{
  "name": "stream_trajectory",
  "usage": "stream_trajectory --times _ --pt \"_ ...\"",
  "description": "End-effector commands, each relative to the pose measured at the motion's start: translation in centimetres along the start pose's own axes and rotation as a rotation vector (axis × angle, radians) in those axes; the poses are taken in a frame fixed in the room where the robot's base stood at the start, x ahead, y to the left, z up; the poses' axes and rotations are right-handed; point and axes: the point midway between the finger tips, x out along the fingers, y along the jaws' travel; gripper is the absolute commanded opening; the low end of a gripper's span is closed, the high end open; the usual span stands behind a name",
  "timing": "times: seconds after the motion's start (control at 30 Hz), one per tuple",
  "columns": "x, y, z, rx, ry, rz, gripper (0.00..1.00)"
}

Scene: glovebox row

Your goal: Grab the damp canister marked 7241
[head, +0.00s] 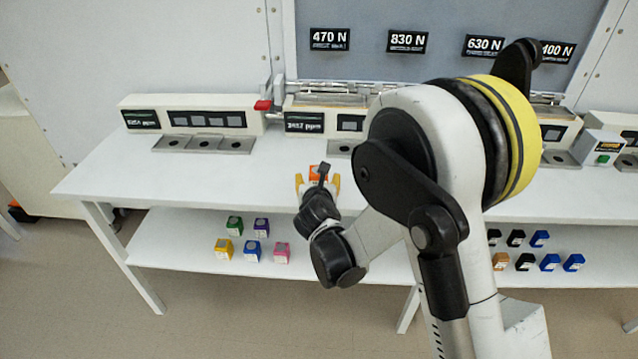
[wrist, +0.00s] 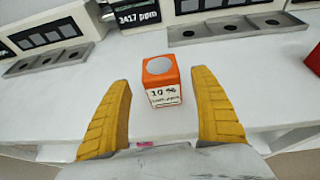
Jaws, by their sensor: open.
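An orange canister (wrist: 161,82) with a round grey top and a white label stands upright on the white bench. Its label shows "10 %" above a smaller line that I cannot read, so I cannot tell whether it is marked 7241. My gripper (wrist: 162,78) is open, with one yellow finger on each side of the canister and a visible gap on both sides. In the head view the orange canister (head: 316,170) shows partly behind my gripper (head: 318,183) near the bench's front edge.
Behind it stand consoles with displays (head: 207,119) and grey trays with round wells (head: 203,144). A red object (wrist: 314,60) is at the wrist view's right edge. Several coloured blocks (head: 252,251) sit on the lower shelf (head: 180,245). The bench's left part (head: 130,170) is clear.

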Motion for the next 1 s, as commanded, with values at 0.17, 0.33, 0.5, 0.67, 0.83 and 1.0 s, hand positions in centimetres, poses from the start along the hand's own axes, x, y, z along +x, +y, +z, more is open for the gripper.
stream_trajectory --times 0.17,0.33,0.5,0.67,0.83,1.0 --pt "3.0 -0.2 -0.1 0.001 0.001 -0.002 0.74" --pt "3.9 -0.2 0.2 0.001 0.001 -0.001 0.74" --pt "3.8 -0.2 0.2 0.001 0.001 -0.001 0.74" --pt "3.8 -0.2 0.2 0.001 0.001 -0.001 0.26" --pt "3.8 -0.2 0.2 0.001 0.001 -0.001 0.14" --pt "3.8 -0.2 0.2 0.001 0.001 -0.001 0.14"
